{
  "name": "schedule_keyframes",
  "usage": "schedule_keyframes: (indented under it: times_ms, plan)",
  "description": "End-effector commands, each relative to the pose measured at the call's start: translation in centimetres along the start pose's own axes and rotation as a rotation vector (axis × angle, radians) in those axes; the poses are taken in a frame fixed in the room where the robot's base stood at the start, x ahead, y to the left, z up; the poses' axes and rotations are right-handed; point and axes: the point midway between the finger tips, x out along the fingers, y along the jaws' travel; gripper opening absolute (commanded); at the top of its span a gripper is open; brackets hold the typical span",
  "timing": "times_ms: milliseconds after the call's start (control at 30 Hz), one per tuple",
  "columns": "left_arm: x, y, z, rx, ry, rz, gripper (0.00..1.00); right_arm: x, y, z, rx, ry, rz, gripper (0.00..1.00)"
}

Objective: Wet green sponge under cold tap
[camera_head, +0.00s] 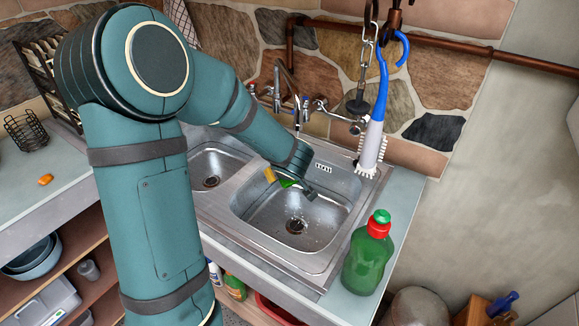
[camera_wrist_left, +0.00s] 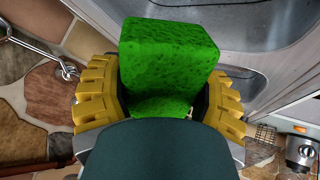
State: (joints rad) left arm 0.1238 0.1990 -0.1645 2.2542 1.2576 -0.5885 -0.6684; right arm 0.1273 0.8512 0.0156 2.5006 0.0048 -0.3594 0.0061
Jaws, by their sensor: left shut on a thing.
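My left gripper (camera_head: 280,178) reaches over the right sink basin (camera_head: 262,215), just in front of the wall tap (camera_head: 285,88). Its yellow fingers are shut on the green sponge (camera_head: 287,183), which is mostly hidden behind my arm in the head view. In the left wrist view the sponge (camera_wrist_left: 170,50) is a bright green block held between both yellow fingers. The tap has a curved chrome spout and handles; part of its chrome (camera_wrist_left: 40,48) shows at the left wrist view's left. I cannot tell whether water runs. My right gripper is out of view.
A green soap bottle (camera_head: 369,254) with a red and green cap stands on the right counter. A blue and white brush (camera_head: 375,125) hangs near the basin's back right corner. An orange item (camera_head: 45,180) and wire basket (camera_head: 26,131) sit on the left counter.

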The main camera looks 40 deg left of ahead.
Motion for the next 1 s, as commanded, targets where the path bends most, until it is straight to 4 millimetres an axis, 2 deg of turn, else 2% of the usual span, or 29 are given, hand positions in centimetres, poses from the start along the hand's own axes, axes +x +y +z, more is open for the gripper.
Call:
schedule_keyframes:
  times_ms: [800, 1000]
  plan:
    - [-2.2, -5.6, 0.3, -0.001, 0.000, -0.002, 0.25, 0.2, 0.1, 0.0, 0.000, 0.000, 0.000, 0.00]
    - [-2.6, -6.3, 0.4, -0.002, 0.000, 0.000, 0.25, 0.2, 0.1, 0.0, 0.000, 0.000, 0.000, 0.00]
